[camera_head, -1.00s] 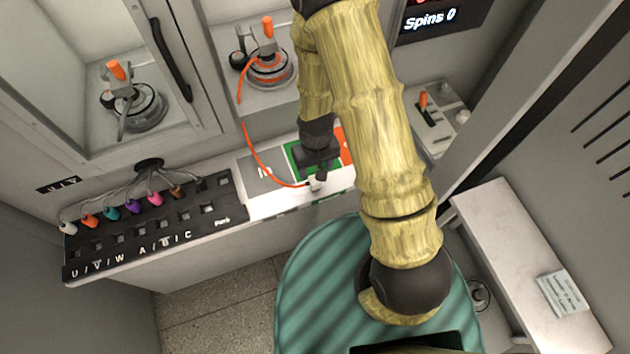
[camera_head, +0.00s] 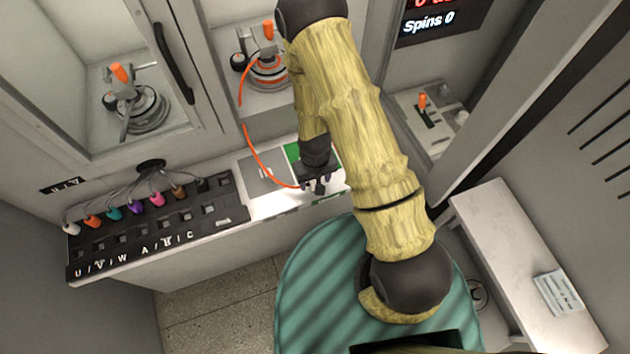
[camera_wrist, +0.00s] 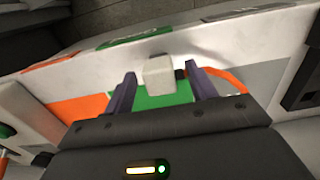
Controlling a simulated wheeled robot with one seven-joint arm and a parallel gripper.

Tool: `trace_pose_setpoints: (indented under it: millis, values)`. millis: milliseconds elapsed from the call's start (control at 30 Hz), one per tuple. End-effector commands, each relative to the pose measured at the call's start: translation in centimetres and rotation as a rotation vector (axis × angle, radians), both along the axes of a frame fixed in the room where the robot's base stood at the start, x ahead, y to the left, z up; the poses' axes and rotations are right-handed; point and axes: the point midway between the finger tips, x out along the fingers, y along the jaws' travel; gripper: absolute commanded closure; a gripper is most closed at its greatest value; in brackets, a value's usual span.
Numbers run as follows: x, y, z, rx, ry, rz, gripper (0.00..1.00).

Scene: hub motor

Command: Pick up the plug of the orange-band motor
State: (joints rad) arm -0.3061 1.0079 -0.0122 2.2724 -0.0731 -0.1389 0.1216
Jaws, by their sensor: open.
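The orange-band motor (camera_head: 268,70) stands in the open bay at the back, and its orange cable (camera_head: 258,160) runs down to the counter. The cable's end is hidden at my gripper (camera_head: 317,184) in the head view. In the wrist view, the plug (camera_wrist: 158,76) is a small pale block. It lies between the two parted fingers of my gripper (camera_wrist: 160,71), with a visible gap on each side. The orange cable (camera_wrist: 228,77) leaves a dark end on the plug's right. My gripper is open and holds nothing.
The counter has a grey patch (camera_head: 262,172) and a green patch (camera_head: 295,152). A black socket panel (camera_head: 150,232) with coloured plugs is at left. Another motor (camera_head: 135,105) sits behind the glass door. A lever box (camera_head: 428,112) stands at right.

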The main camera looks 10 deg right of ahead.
Motion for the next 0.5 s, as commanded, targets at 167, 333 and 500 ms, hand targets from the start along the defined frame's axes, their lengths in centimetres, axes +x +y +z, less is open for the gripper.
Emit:
trace_pose_setpoints:
  millis: [167, 333, 500]
  values:
    - [-0.01, -0.02, -1.28, 0.000, 0.000, 0.000, 0.44]
    - [0.01, -0.01, -1.37, 0.000, -0.001, 0.000, 0.44]
    - [0.01, -0.01, -1.36, 0.000, -0.001, 0.000, 0.44]
